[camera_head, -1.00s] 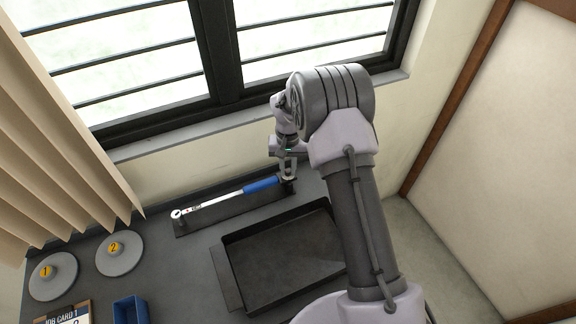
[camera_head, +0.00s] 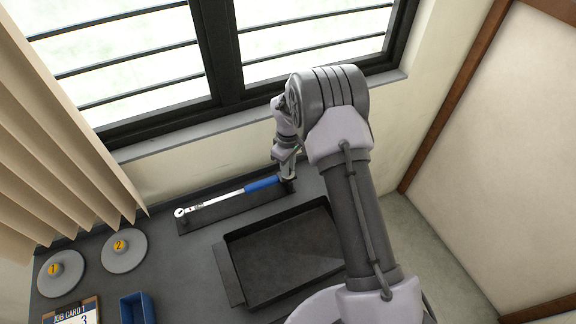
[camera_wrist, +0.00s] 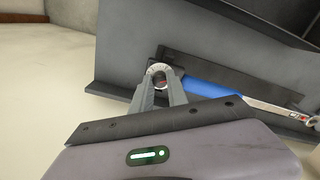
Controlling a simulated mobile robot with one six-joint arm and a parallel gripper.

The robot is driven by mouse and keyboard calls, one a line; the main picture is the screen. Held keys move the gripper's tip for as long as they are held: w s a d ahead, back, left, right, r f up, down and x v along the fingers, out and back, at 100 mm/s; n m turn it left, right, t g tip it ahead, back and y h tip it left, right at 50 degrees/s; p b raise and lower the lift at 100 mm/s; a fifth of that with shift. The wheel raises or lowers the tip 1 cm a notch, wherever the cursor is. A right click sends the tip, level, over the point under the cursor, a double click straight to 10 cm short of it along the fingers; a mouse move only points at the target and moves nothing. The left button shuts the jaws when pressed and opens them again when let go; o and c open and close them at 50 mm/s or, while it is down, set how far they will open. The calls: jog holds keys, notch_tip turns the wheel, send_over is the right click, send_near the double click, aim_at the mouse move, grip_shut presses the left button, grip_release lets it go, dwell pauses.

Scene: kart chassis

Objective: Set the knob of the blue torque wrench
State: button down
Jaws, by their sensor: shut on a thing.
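The blue torque wrench lies in a dark holder (camera_head: 232,212) at the back of the bench. Its blue handle (camera_head: 262,184) points right and its silver shaft and round head (camera_head: 180,213) lie to the left. My gripper (camera_head: 288,178) is at the handle's right end. In the wrist view, my gripper (camera_wrist: 160,88) has its fingers closed around the ringed grey knob (camera_wrist: 160,70) at the end of the blue handle (camera_wrist: 210,90). The knob's scale is too small to read.
A dark empty tray (camera_head: 285,255) stands in front of the wrench. Two round discs marked 1 (camera_head: 60,274) and 2 (camera_head: 123,250), a blue bin (camera_head: 137,308) and a job card (camera_head: 72,313) are at the left. A window and wall rise behind.

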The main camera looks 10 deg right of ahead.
jog(key=n+p, duration=0.1)
jog(key=n, duration=0.3)
jog(key=shift+n, duration=0.3)
jog(key=shift+n+p, duration=0.35)
jog(key=shift+n, duration=1.65)
jog(key=c, duration=1.6)
grip_release()
jog(key=shift+o, duration=0.2)
notch_tip(320, 180, up, 18)
jog(key=p, duration=0.3)
jog(key=shift+f, duration=0.25)
